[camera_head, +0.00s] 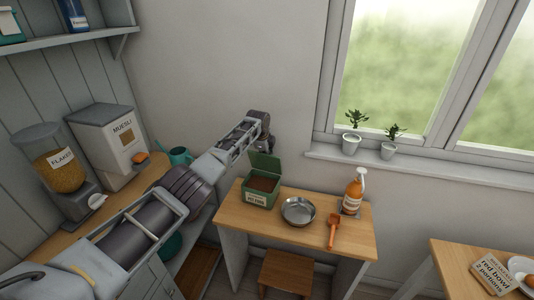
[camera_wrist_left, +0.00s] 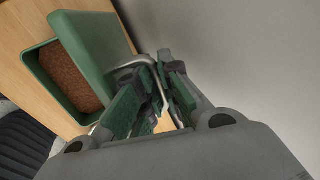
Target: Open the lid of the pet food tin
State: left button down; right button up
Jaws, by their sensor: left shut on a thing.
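The green pet food tin (camera_head: 256,199) stands on the small wooden table, with brown food (camera_head: 262,184) showing inside. Its green lid (camera_head: 265,162) is raised, tilted up at the tin's back edge. In the left wrist view the lid (camera_wrist_left: 95,38) stands beside the open tin (camera_wrist_left: 46,72). My left gripper (camera_head: 268,146) is at the lid's upper edge. In the left wrist view my left gripper (camera_wrist_left: 155,88) is shut on the lid's metal handle (camera_wrist_left: 152,68). My right gripper is not in view.
A metal bowl (camera_head: 298,211), an orange scoop (camera_head: 333,231) and a pump bottle (camera_head: 353,192) stand on the same table, right of the tin. A wall rises behind it. A stool (camera_head: 290,272) is below. A side counter with dispensers is at left.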

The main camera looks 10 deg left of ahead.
pick_arm(q)
jog(key=shift+f, duration=0.15)
jog(key=c, duration=1.9)
grip_release()
jog(key=shift+o, duration=0.2)
jog(key=shift+w, duration=0.1)
jog(key=shift+r, duration=0.4)
jog(key=shift+v, duration=5.55)
